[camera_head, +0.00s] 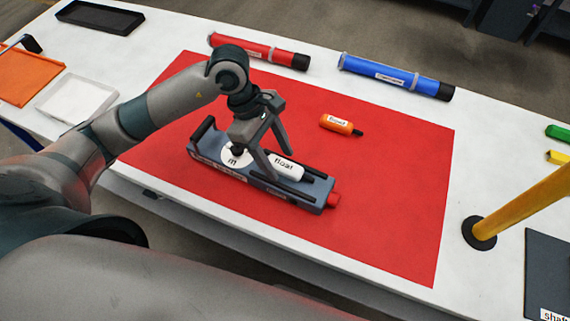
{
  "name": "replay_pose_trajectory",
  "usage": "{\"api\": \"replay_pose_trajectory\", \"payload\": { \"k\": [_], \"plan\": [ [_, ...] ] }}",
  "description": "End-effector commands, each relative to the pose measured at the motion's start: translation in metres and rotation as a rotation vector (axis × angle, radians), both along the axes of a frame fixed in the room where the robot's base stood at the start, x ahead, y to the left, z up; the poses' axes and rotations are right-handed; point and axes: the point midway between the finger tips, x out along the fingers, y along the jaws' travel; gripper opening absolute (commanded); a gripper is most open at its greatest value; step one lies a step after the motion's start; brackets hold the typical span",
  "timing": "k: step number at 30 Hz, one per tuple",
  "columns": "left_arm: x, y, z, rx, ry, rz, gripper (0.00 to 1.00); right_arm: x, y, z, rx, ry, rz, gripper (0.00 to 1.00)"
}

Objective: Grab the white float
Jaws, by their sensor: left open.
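The white float (285,168), a small white cylinder labelled "float", lies in the grey-blue holder (315,201) on the red mat (400,210). My left gripper (279,162) is open above the holder, with its fingers pointing down close around or beside the float. I cannot tell whether the fingers touch it. One finger hides part of the float's left end. A round white part marked "m" (233,158) sits in the holder left of the float. My right gripper is not in view.
An orange bottle (338,124) lies behind the holder. A red tube (262,51) and a blue tube (397,76) lie along the table's back. A yellow post (520,213) stands at right. White, orange and black trays are at left. The mat's right side is clear.

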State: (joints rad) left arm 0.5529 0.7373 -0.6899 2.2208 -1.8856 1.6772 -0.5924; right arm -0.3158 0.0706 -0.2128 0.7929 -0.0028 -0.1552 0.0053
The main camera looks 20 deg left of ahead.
Motion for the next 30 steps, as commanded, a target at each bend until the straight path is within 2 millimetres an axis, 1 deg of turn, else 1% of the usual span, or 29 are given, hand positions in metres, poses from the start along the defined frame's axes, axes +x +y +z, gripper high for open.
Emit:
{"api": "replay_pose_trajectory", "payload": {
  "k": [11,12,13,14,15,17,19,20,30],
  "plan": [
    [0.0001,0.0001,0.0001,0.000,0.000,0.000,0.50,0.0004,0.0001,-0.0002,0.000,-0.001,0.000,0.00],
    [0.0001,0.0001,0.0001,0.000,0.000,0.000,0.45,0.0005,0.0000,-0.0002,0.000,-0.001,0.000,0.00],
    [0.0001,0.0001,0.0001,0.000,0.000,0.000,0.38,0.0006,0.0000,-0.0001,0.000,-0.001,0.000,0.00],
    [0.0001,0.0001,0.0001,0.000,0.000,0.000,0.31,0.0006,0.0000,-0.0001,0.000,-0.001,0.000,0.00],
    [0.0001,0.0002,0.0001,0.000,0.000,0.000,0.21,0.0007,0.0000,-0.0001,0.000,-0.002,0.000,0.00],
    [0.0001,0.0002,0.0001,0.000,0.000,0.000,0.07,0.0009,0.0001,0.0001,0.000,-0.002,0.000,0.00],
    [0.0001,0.0002,0.0002,0.000,0.000,0.000,0.05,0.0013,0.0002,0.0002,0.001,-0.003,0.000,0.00],
    [0.0001,0.0002,0.0002,0.000,0.000,0.000,0.01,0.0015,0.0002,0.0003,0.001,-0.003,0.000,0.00],
    [0.0005,0.0001,0.0031,0.000,-0.001,-0.001,0.01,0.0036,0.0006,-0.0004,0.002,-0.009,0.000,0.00]
  ]
}}
